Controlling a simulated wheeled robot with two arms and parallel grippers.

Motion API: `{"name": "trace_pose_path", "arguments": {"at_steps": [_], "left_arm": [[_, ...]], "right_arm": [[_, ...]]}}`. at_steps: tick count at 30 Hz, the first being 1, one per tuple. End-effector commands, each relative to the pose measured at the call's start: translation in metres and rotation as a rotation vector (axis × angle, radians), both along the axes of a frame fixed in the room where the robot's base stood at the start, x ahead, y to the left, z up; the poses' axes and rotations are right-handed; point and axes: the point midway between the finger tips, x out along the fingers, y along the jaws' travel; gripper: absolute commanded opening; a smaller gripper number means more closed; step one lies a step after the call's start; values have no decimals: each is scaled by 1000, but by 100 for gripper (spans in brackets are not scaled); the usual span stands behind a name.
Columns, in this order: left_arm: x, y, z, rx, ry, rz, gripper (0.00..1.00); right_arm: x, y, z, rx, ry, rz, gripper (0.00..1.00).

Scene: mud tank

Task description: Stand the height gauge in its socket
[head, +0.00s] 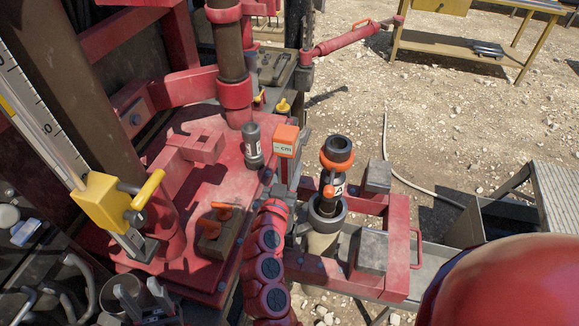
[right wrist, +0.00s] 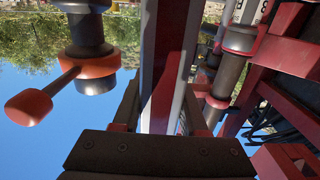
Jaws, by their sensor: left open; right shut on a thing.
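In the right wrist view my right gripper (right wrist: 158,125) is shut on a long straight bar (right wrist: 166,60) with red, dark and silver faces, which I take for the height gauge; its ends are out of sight. In the head view an orange box marked "cm" (head: 286,140) shows at the deck's right edge; I cannot tell whether it belongs to the gauge. A red bracket with a square hole (head: 204,143) sits on the red deck; I cannot confirm it is the socket. My left gripper (head: 138,292) appears low at the left, open and empty.
A graduated scale with a yellow block (head: 98,203) stands at the left. A thick red-sleeved pipe (head: 232,70) rises behind the deck. A black fitting with an orange ring (head: 337,160) stands right of the deck, also seen in the right wrist view (right wrist: 95,64).

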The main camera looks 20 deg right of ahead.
Motion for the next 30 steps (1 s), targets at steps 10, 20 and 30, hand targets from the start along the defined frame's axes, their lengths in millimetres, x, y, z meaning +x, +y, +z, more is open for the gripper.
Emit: {"name": "trace_pose_path", "arguments": {"at_steps": [10,20,30], "left_arm": [[0,0,-10,0,0,0,50],[0,0,-26,0,0,0,50],[0,0,-37,0,0,0,50]], "right_arm": [[0,0,-19,-1,-2,1,0],[0,0,-35,-1,-3,1,0],[0,0,-44,0,-2,0,0]]}}
